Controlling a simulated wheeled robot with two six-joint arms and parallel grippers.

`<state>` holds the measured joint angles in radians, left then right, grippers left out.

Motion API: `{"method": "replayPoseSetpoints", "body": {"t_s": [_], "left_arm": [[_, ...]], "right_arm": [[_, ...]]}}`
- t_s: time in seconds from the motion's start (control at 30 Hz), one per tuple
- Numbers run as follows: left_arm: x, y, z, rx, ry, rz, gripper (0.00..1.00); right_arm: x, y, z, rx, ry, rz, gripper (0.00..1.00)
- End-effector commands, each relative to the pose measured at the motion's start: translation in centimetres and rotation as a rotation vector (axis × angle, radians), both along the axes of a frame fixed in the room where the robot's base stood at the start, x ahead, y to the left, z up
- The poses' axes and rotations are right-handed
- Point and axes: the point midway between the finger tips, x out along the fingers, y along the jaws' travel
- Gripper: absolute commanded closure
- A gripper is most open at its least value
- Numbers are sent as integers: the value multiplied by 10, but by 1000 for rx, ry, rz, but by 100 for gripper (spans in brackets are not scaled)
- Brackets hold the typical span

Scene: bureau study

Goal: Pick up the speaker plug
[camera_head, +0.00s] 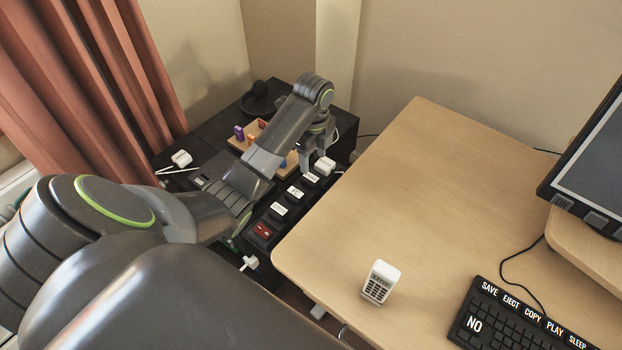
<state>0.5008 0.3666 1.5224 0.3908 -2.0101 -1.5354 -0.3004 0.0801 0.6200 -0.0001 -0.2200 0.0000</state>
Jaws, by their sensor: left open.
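Several white plugs show, and I cannot tell by a readable label which is the speaker plug. One white plug (324,166) sits at the far end of the black power strip (262,231), with a white cord beside it. My left gripper (317,156) is open and points down right at this plug; whether its fingers straddle or touch it is unclear. Another white plug (181,158) lies on the dark cabinet at the left. A third white plug (249,262) hangs low near the strip's near end. My right gripper is not in view.
The strip has white labels and a red switch (263,231). A wooden tray (243,146) with coloured pieces and black headphones (258,97) are on the dark cabinet (205,137). The wooden desk (400,200) holds a small white device (380,282) and a keyboard (500,325). My left arm hides part of the cabinet.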

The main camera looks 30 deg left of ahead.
Motion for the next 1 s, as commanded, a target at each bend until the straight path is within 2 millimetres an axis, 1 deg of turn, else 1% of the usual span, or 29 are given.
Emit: {"method": "replayPoseSetpoints", "body": {"t_s": [0.03, 0.1, 0.2, 0.37, 0.47, 0.53, 0.6, 0.7, 0.8, 0.97, 1.0], "left_arm": [[0, 0, -12, 0, 0, 0, 47], [0, 0, -20, 0, 0, 0, 47], [0, 0, -27, 0, 0, 0, 47], [-1, 1, -33, 0, 0, 0, 47], [-2, 3, -47, 0, 1, 1, 47], [-4, 4, -55, 0, 4, 1, 47], [-4, 4, -65, -1, 4, 1, 47], [-4, 4, -75, 0, 2, 0, 47], [-3, 5, -79, 1, 0, 0, 47], [-3, 5, -79, 1, 0, -1, 47], [-3, 5, -79, 1, 0, 0, 49]], "right_arm": [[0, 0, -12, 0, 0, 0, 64], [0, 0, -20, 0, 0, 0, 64], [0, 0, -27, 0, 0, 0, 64], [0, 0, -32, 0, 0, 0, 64], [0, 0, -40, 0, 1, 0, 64], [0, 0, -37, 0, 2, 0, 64], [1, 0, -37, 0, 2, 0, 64], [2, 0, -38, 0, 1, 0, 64], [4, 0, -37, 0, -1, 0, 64], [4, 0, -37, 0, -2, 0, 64], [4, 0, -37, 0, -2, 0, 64]]}}
